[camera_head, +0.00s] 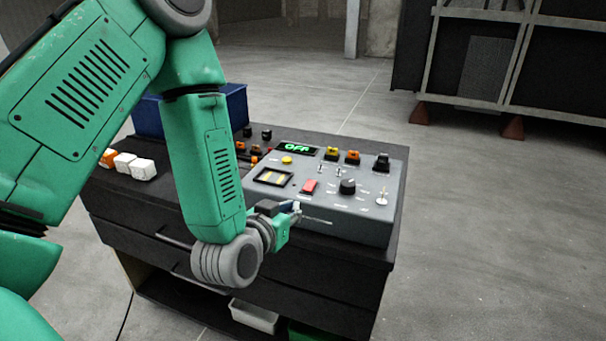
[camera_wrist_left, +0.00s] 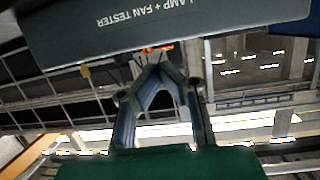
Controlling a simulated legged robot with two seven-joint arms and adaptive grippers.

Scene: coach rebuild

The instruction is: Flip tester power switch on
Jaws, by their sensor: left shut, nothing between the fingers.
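My left gripper (camera_head: 297,207) is at the tester's near left edge, below the red switch; contact cannot be told. In the left wrist view its fingers (camera_wrist_left: 158,62) meet at the tips, empty, with the tester's face (camera_wrist_left: 150,28) lettered LAMP + FAN TESTER above, upside down. My right gripper is out of view.
White blocks (camera_head: 142,169) and a blue bin (camera_head: 236,105) are on the cabinet top (camera_head: 105,178). Black and orange connectors (camera_head: 352,157) stand up along the tester's back. A light tray (camera_head: 254,316) is on the lower shelf. The floor at right is clear.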

